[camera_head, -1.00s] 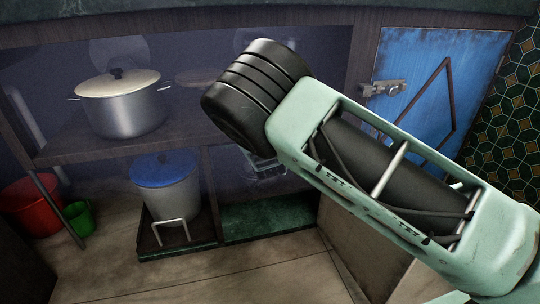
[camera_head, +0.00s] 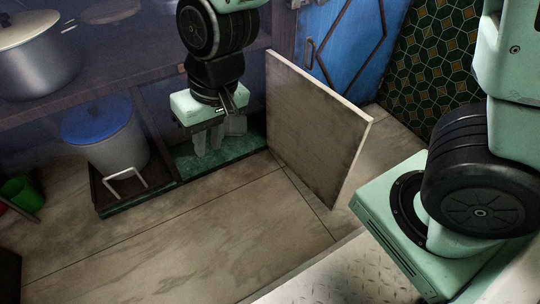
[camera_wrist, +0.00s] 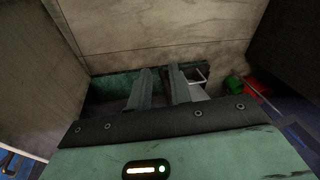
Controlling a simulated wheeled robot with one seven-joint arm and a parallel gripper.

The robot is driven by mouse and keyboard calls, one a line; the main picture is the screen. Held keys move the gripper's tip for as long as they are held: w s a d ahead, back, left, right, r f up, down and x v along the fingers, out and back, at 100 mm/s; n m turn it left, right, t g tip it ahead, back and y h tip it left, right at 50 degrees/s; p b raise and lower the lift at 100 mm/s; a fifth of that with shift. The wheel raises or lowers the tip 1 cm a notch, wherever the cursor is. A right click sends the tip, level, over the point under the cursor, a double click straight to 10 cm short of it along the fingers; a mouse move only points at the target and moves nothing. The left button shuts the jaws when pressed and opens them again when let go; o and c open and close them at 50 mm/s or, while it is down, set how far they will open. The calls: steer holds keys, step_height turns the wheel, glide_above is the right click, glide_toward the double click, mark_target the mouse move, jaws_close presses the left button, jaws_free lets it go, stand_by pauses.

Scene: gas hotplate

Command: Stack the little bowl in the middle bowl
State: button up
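I cannot make out the little bowl or the middle bowl in either current view. My gripper (camera_head: 208,152) points down in front of the open lower compartment with the green floor (camera_head: 240,140). Its two grey fingers are apart with nothing visible between them. The fingers also show in the wrist view (camera_wrist: 160,78), over the brown floor and the green compartment edge. My gripper and wrist hide part of the compartment's inside.
An open wooden door panel (camera_head: 318,130) stands right of my gripper. A blue-lidded bin (camera_head: 118,150) is on a pull-out tray at left. A metal pot (camera_head: 35,65) sits on the shelf above. A green bucket (camera_head: 22,194) is far left. The floor (camera_head: 200,240) in front is clear.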

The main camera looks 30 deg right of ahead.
steer(key=s+d+r+n+h, duration=0.1)
steer(key=s+d+r+n, duration=0.1)
steer(key=s, duration=0.4)
steer(key=s+d+r+n+g+h, duration=0.1)
steer(key=s+d+r+n, duration=0.1)
steer(key=s, duration=0.4)
steer(key=shift+s+d+r+n, duration=0.2)
steer(key=shift+s+d+n, duration=0.1)
steer(key=shift+d+n, duration=0.4)
